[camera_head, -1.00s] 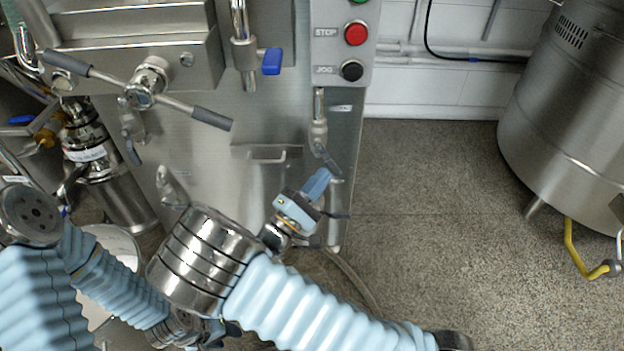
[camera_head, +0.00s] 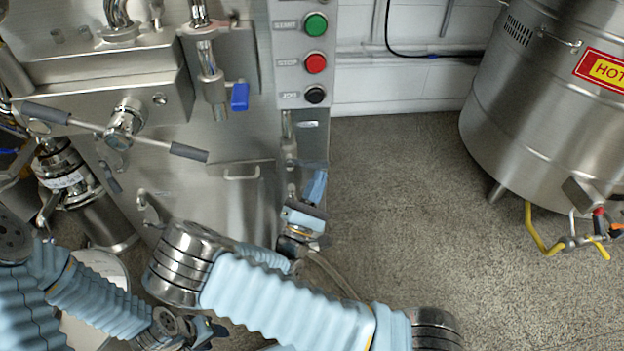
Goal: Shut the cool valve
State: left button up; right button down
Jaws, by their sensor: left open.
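A slim steel valve (camera_head: 289,150), likely the cool valve, hangs on a vertical pipe below the button panel at the machine's right edge. A small label (camera_head: 307,124), too small to read, is beside it. My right gripper (camera_head: 315,187) is just below and right of this valve, its blue fingers pointing up. It partly hides the lower pipework. Whether it touches the valve lever, and whether its jaws are shut, I cannot tell. My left gripper (camera_head: 208,331) is low in the picture, open, away from the valve.
The button panel (camera_head: 303,50) is above the valve. A blue-handled valve (camera_head: 239,97) and a long cross-handle (camera_head: 124,124) project from the machine front. A steel tank (camera_head: 540,120) with yellow-handled pipework (camera_head: 541,242) stands right. The floor (camera_head: 400,200) between is clear. A white bucket (camera_head: 88,320) is low left.

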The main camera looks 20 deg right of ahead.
pick_arm(q)
jog(key=shift+d+r+p, duration=0.15)
jog(key=shift+r+p, duration=0.25)
jog(key=shift+r, duration=0.15)
pick_arm(e)
jog(key=shift+d+r, duration=0.25)
jog(key=shift+r, duration=0.1)
pick_arm(q)
jog(key=b+x, duration=0.3)
jog(key=shift+s+f+b, duration=0.3)
jog(key=shift+f+b, duration=0.1)
jog(key=shift+f, duration=0.05)
pick_arm(e)
jog(key=s+a+f, duration=0.2)
jog(key=s+f, duration=0.4)
jog(key=f, duration=0.5)
jog(key=shift+s+a, duration=0.2)
jog(key=shift+s, duration=0.2)
